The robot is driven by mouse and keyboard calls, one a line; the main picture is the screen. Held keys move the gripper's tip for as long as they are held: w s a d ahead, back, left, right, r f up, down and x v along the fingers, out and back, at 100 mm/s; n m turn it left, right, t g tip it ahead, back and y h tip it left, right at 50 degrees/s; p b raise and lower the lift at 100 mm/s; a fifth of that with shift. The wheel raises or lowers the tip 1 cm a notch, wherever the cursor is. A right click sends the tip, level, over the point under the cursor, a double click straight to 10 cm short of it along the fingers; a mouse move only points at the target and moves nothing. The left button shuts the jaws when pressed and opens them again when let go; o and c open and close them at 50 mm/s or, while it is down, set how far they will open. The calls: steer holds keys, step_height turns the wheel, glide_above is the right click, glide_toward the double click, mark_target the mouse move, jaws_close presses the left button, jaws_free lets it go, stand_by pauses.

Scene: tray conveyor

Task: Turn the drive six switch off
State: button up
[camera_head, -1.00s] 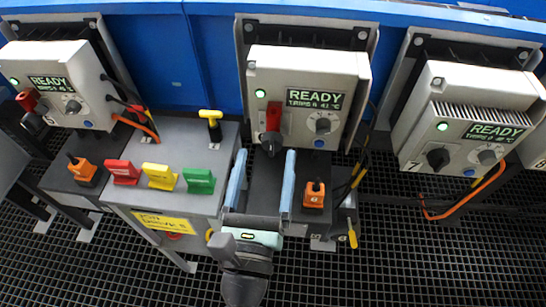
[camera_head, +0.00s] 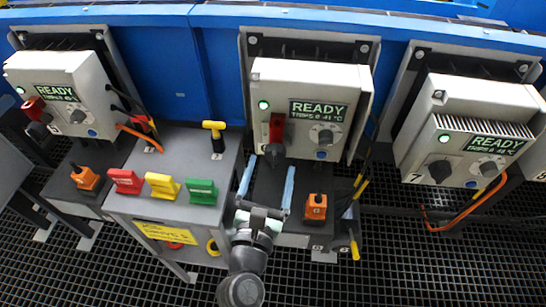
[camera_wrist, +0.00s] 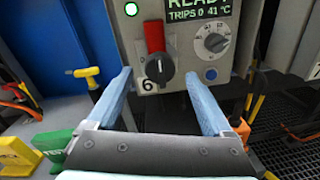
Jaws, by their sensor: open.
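The drive six unit (camera_head: 310,85) is the middle pale box, with a lit green lamp and a screen reading READY; the wrist view shows its 6 label (camera_wrist: 151,84). Its switch (camera_wrist: 155,64) is a black rotary knob with a red upright part above it. The switch also shows in the head view (camera_head: 275,150). My gripper (camera_head: 271,163) is open and empty, its pale blue fingers pointing at the box. In the wrist view, my gripper (camera_wrist: 158,76) has one finger on each side of the knob, with visible gaps. Depth to the knob is hard to tell.
A smaller grey dial (camera_wrist: 212,42) and blue button (camera_wrist: 210,74) sit right of the switch. Left are a grey cabinet (camera_head: 150,215) with red, yellow and green blocks and a yellow T-handle (camera_head: 215,128). An orange part (camera_head: 316,207) stands right. Drive seven (camera_head: 465,140) is further right.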

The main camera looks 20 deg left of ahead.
mark_target(273, 162)
steer(key=shift+x, duration=1.55)
jaws_close()
